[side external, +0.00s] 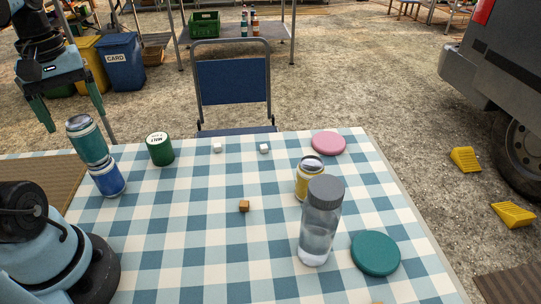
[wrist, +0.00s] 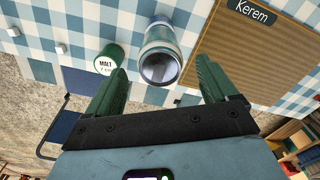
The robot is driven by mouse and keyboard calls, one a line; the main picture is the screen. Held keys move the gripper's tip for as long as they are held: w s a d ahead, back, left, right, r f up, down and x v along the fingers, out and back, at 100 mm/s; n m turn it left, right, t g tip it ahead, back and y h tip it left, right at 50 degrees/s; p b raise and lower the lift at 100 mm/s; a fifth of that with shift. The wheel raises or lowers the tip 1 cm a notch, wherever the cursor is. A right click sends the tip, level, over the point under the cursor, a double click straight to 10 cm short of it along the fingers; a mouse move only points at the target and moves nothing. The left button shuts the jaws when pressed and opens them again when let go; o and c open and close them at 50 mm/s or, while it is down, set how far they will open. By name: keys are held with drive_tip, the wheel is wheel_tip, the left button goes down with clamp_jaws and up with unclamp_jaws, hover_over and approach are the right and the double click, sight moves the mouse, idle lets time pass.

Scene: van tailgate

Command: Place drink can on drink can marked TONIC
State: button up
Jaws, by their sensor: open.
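A teal drink can (side external: 87,143) stands on top of a blue drink can (side external: 108,179) at the left of the table, touching it and looking roughly upright. The teal can's silver top faces the wrist view (wrist: 160,64). No TONIC marking can be read on either can. My gripper (side external: 78,123) is open, its fingers apart at either side of the teal can's top. In the wrist view my gripper (wrist: 161,68) shows a gap between each finger and the can. Whether the fingertips reach below the can's rim I cannot tell.
A green can (side external: 160,150) marked MALT (wrist: 107,62) stands close by. A yellow can (side external: 309,183), clear bottle (side external: 320,230), pink disc (side external: 328,143), teal disc (side external: 375,253) and small cubes lie farther right. A brown mat (side external: 45,178) labelled Kerem is beside the stack. The table's middle is mostly clear.

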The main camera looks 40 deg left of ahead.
wheel_tip(320, 180, up, 7)
drive_tip(key=shift+f, duration=0.1)
drive_tip(key=w+d+f+m+t, duration=0.7)
drive_tip(key=w+d+f+m, duration=0.5)
drive_tip(key=d+m, duration=0.2)
drive_tip(key=shift+w+d+f, duration=0.2)
drive_tip(key=shift+w+d, duration=0.15)
drive_tip(key=shift+d, duration=0.1)
